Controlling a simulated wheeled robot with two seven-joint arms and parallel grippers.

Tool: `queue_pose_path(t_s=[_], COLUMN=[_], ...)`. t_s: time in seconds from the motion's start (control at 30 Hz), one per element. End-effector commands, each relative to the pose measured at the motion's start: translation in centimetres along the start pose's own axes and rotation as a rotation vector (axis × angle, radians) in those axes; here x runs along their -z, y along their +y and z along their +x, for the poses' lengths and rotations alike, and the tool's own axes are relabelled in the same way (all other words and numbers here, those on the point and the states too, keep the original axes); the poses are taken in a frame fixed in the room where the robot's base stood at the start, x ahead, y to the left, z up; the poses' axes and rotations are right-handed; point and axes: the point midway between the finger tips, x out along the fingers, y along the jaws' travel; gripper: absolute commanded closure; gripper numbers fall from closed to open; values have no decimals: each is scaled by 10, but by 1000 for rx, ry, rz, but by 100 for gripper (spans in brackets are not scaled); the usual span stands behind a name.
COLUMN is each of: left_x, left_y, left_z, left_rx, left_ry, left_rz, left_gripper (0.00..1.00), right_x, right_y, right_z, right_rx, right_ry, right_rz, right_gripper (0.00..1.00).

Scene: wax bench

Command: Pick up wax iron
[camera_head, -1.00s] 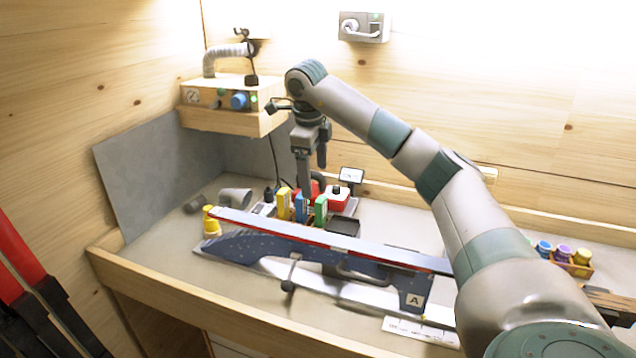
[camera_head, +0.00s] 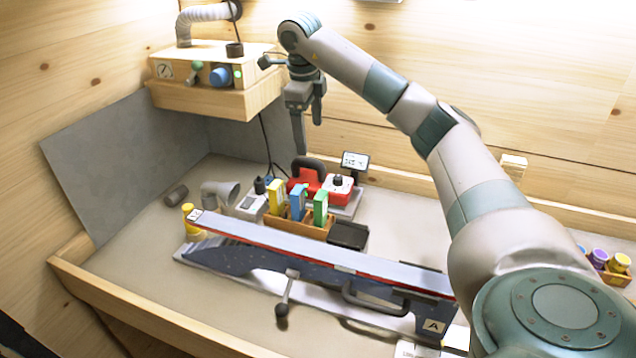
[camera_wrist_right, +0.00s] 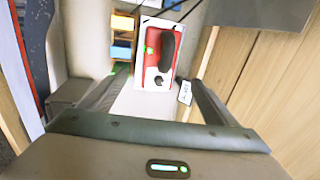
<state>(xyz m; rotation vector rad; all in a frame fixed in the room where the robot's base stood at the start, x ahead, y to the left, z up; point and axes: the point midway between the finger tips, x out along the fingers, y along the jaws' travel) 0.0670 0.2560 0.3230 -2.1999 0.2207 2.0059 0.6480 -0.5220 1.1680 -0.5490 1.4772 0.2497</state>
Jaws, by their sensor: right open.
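The wax iron (camera_head: 308,182) is red with a black handle and sits at the back of the bench, beside a row of coloured wax blocks. In the right wrist view the iron (camera_wrist_right: 155,70) lies ahead between the fingers, on a white stand. My right gripper (camera_head: 308,133) is open and empty, with its fingers pointing down above and near the iron. Its fingers also show in the wrist view (camera_wrist_right: 160,82), with a gap to the iron. My left gripper is not in view.
Yellow, blue and green wax blocks (camera_head: 298,205) stand in a wooden holder in front of the iron. A long ski (camera_head: 320,255) lies across the bench front. A small display (camera_head: 355,161) stands right of the iron. A wooden control box (camera_head: 215,75) hangs at the back left.

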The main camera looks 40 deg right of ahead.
Motion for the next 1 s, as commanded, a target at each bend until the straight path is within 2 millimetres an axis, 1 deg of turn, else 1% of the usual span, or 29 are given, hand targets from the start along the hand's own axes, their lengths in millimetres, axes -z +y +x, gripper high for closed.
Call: queue_pose_path(t_s=[0.17,0.37,0.53,0.9,1.0], left_x=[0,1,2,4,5], left_y=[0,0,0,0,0], left_z=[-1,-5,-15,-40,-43], left_rx=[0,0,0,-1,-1], left_ry=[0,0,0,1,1], left_rz=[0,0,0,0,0], left_gripper=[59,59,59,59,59], right_x=[0,0,0,1,0], right_y=[0,0,0,0,0], right_z=[1,15,38,100,113], right_rx=[0,-2,-3,-2,-1], right_ry=[0,3,3,3,2], right_rz=[0,0,0,0,1], right_gripper=[18,18,18,18,18])
